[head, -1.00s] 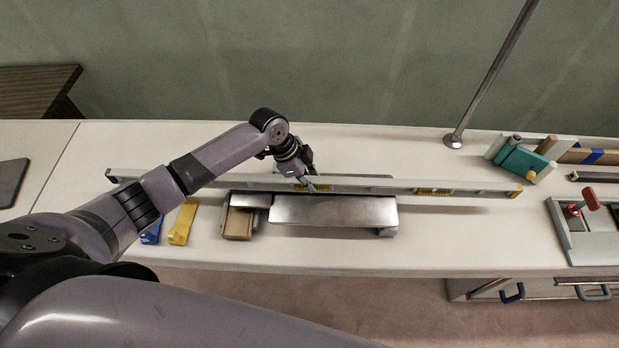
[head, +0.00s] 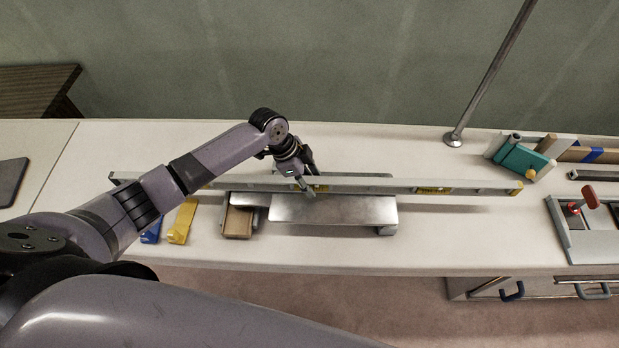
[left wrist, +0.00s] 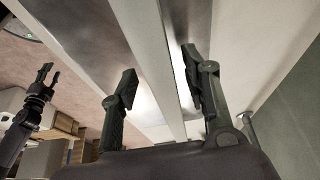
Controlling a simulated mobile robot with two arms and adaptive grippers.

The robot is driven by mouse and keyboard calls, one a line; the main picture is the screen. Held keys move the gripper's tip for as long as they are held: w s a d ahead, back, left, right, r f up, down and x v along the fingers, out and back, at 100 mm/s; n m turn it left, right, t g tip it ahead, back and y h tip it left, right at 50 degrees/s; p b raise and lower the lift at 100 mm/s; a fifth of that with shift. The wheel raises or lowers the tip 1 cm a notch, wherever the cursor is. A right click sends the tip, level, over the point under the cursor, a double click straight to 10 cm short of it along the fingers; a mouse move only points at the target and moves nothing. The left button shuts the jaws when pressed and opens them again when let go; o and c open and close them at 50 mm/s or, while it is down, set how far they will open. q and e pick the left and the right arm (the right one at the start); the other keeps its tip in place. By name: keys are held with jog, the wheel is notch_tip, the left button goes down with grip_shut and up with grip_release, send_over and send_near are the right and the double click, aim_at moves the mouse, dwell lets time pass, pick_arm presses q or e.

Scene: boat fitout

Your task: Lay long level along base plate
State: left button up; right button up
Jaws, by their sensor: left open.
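The long level (head: 450,187), a pale bar with yellow vials, runs left to right along the back edge of the shiny metal base plate (head: 335,209). Both its ends reach well past the plate. Whether it rests flat on the plate is hard to tell. My left gripper (head: 308,187) is at the level, above the plate. In the left wrist view its fingers (left wrist: 157,85) are open, one on each side of the level (left wrist: 152,60), with gaps beside it. My right gripper (left wrist: 50,74) shows at the left of that view, apart from the level, open and empty.
A yellow piece (head: 182,221), a blue piece (head: 151,233) and a small brown block (head: 238,222) lie left of the plate. A slanted metal post (head: 490,75) stands behind. A teal tool (head: 522,160) and a grey tray (head: 565,240) are at right.

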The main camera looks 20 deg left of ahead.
pick_arm(q)
jog(key=v, duration=1.2)
